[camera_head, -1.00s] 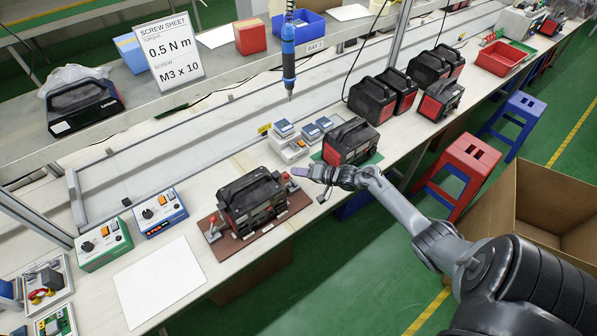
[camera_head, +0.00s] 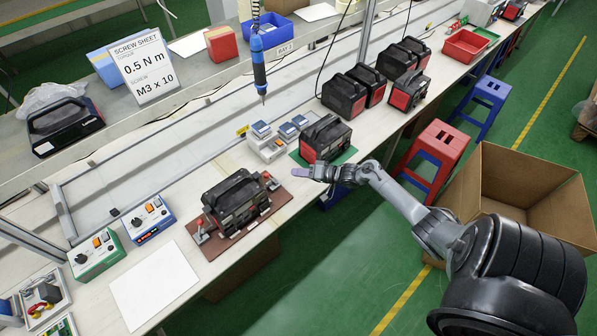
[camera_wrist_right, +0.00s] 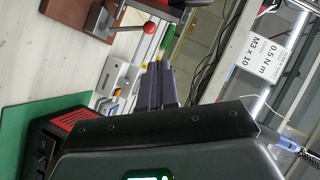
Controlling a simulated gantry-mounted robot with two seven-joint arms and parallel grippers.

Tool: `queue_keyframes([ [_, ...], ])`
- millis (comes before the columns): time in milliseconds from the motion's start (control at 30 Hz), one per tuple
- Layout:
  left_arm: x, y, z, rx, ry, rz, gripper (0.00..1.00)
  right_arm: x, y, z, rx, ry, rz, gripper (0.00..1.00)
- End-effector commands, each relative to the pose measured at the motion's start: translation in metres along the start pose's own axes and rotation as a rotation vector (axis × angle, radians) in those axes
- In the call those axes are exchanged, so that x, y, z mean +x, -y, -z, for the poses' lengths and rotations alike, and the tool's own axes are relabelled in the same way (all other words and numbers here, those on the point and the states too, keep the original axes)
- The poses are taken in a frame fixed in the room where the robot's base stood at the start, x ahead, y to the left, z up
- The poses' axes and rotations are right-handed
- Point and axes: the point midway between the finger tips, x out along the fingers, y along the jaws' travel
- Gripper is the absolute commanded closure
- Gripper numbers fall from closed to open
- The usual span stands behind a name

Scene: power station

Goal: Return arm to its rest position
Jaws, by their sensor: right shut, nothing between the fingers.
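My right arm comes in from the lower right in the head view. Its gripper (camera_head: 303,172) is shut and empty, above the front edge of the workbench. It is right of the black power station (camera_head: 236,198) on the brown fixture board (camera_head: 212,247) and just in front of the black and red power station (camera_head: 325,139) on the green mat (camera_head: 348,156). In the right wrist view the closed fingers (camera_wrist_right: 158,86) show with nothing between them. The fixture's red-knobbed clamp (camera_wrist_right: 149,27) and the green mat (camera_wrist_right: 18,140) also show there. My left gripper is not in view.
A blue screwdriver (camera_head: 259,65) hangs over the bench. More power stations (camera_head: 345,95) stand at the back right. A red stool (camera_head: 436,145), a blue stool (camera_head: 490,92) and an open cardboard box (camera_head: 535,200) stand on the floor near my right arm.

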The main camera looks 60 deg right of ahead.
Motion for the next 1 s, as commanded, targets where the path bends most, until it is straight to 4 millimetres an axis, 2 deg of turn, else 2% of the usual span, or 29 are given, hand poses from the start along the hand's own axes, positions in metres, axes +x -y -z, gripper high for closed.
queue_keyframes([
  [333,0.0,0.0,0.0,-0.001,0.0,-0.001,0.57,-0.002,-0.003,-0.003,0.002,0.004,-0.006,1.0],
  [467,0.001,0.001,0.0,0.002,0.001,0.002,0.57,-0.011,-0.018,-0.022,0.021,0.023,-0.029,1.0],
  [567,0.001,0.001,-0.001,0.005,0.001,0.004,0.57,-0.018,-0.033,-0.057,0.05,0.061,-0.051,1.0],
  [667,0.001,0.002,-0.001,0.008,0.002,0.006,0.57,-0.021,-0.027,-0.111,0.061,0.122,-0.035,1.0],
  [800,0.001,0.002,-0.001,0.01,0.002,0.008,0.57,-0.016,0.01,-0.199,0.0,0.209,-0.04,1.0],
  [900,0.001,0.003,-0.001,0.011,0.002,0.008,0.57,-0.013,0.045,-0.249,-0.127,0.255,-0.092,1.0],
  [1000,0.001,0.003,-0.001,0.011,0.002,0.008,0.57,-0.016,0.086,-0.284,-0.272,0.283,-0.157,1.0],
])
